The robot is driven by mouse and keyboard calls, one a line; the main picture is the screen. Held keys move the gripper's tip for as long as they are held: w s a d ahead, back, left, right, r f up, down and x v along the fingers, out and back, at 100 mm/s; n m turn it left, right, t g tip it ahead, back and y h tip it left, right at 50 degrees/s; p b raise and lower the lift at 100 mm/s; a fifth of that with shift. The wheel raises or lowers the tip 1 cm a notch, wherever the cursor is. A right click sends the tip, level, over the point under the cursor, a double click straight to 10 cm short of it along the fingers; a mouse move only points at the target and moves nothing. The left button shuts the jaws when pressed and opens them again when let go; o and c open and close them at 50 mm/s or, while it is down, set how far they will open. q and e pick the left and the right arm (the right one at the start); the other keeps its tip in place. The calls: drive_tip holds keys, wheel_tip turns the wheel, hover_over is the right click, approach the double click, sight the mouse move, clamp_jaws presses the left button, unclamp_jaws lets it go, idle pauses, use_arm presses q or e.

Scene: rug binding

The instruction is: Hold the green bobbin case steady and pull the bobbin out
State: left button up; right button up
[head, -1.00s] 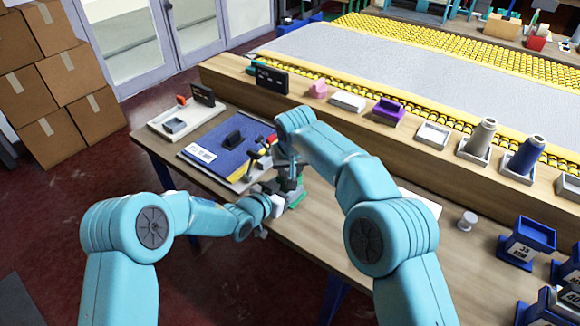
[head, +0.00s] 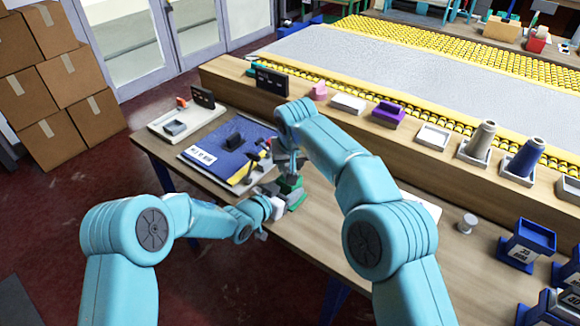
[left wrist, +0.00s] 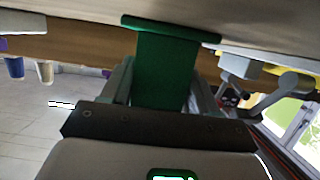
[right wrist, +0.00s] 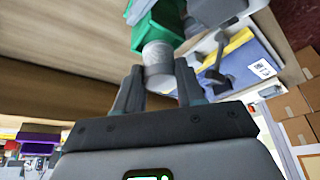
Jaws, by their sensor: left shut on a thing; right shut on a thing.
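The green bobbin case (head: 297,201) is at the table's front edge, partly hidden by my grippers. My left gripper (head: 278,205) is shut on it from the left. In the left wrist view the green case (left wrist: 162,70) stands between the two fingers. My right gripper (head: 289,170) is above the case. In the right wrist view its fingers are shut on a grey cylindrical bobbin (right wrist: 158,62), whose far end meets or overlaps the green case (right wrist: 160,28). I cannot tell how much of the bobbin is inside.
A blue rug piece (head: 228,150) with a white label lies left of the grippers. A grey spool (head: 467,223) and blue holders (head: 525,242) stand on the right. A raised ledge (head: 340,125) with several small items runs along the back.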

drive_tip(key=shift+w+r, duration=0.1)
drive_tip(key=shift+r, duration=2.95)
use_arm(q)
drive_tip(key=o, duration=1.3)
